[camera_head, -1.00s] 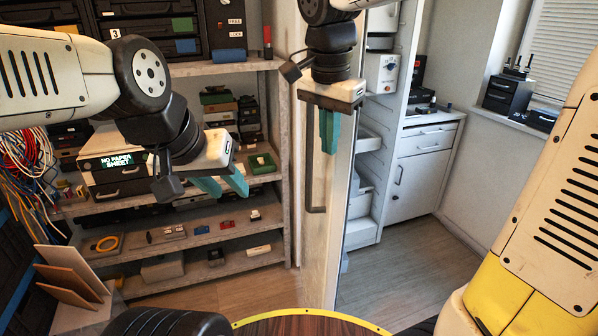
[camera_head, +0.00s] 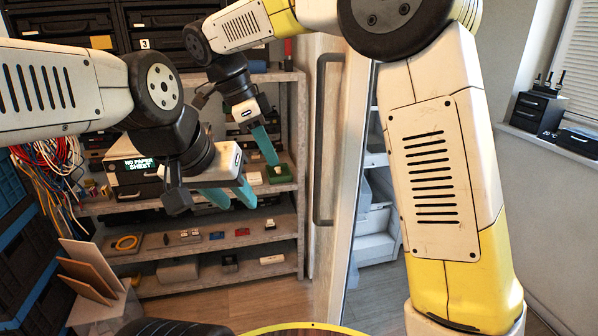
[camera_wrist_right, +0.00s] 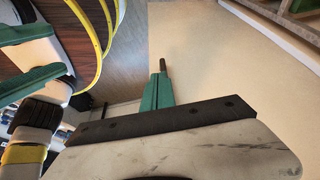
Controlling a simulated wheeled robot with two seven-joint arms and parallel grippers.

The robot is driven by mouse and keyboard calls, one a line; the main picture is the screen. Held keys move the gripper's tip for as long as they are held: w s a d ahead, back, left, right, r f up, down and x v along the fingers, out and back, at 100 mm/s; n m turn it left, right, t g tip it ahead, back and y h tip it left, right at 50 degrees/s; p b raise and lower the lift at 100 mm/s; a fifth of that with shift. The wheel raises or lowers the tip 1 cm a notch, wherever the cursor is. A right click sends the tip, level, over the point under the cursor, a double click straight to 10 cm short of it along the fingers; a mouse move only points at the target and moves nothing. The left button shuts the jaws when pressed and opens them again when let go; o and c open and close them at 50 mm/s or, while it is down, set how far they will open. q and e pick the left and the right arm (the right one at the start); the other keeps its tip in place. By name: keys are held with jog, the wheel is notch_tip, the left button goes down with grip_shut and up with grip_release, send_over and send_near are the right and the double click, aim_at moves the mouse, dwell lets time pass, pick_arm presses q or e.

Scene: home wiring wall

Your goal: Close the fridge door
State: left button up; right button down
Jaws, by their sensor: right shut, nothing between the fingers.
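The fridge door (camera_head: 345,190) stands ajar in the head view, seen nearly edge-on, with a long dark vertical handle (camera_head: 319,150) on its left face. Part of the white fridge interior (camera_head: 376,215) shows to its right. My right gripper (camera_head: 268,150) is shut and empty, left of the door and handle. In the right wrist view its teal fingers (camera_wrist_right: 158,92) are together before a pale panel (camera_wrist_right: 215,70), likely the door face. Contact cannot be told. My left gripper (camera_head: 228,196) is open and empty, lower left, its two fingers apart.
Shelves (camera_head: 210,252) with small items stand behind the grippers. Cables (camera_head: 45,165) hang at the left. My right arm crosses in front of the fridge and hides much of it. A black box (camera_head: 537,112) sits on the windowsill at right.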

aim_at(336, 181)
jog(key=w+d+f, duration=0.2)
jog(key=d+f, duration=0.5)
jog(key=f, duration=0.2)
jog(key=shift+d, duration=0.2)
jog(key=shift+d, duration=0.1)
